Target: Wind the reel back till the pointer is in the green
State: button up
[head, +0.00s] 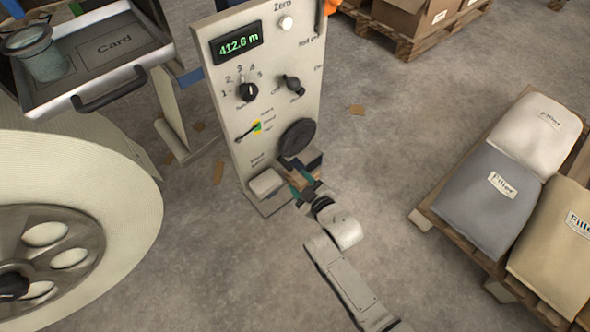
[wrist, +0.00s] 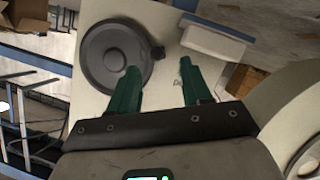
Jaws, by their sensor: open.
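A pale control panel (head: 225,95) stands upright left of centre in the head view. A small pointer (head: 246,132) on it lies beside a yellow and green patch; which colour it marks is too small to tell. A dark round handwheel (head: 297,137) is low on the panel. In the wrist view the handwheel (wrist: 113,58) has a small knob (wrist: 157,53) on its right rim. My gripper (head: 300,180) is just below the wheel, and in the wrist view its open green fingers (wrist: 158,66) point towards the knob, apparently empty. A large pale reel (head: 125,190) is at left.
A green display (head: 238,46) reads about 412.6 m. A tray (head: 95,65) with a black handle is upper left. A light block (head: 266,183) juts out beside my gripper. Filler sacks (head: 490,190) lie on a pallet at right, cartons (head: 415,15) behind. Open floor lies between.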

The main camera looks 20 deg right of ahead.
jog(key=shift+p+v, duration=0.7)
jog(key=shift+v, duration=0.85)
jog(key=s+d+r+m+g+h, duration=0.1)
jog(key=s+d+r+m+g, duration=0.25)
jog(key=s, duration=0.65)
jog(key=s+d+r+m+g, duration=0.25)
jog(key=s+g, duration=0.25)
jog(key=s, duration=0.5)
jog(key=s+d+r+m+g+h, duration=0.15)
jog(key=s+r+g, duration=0.25)
jog(key=s, duration=0.6)
notch_tip(320, 180, up, 29)
jog(key=p, duration=2.9)
jog(key=shift+w+d, duration=0.4)
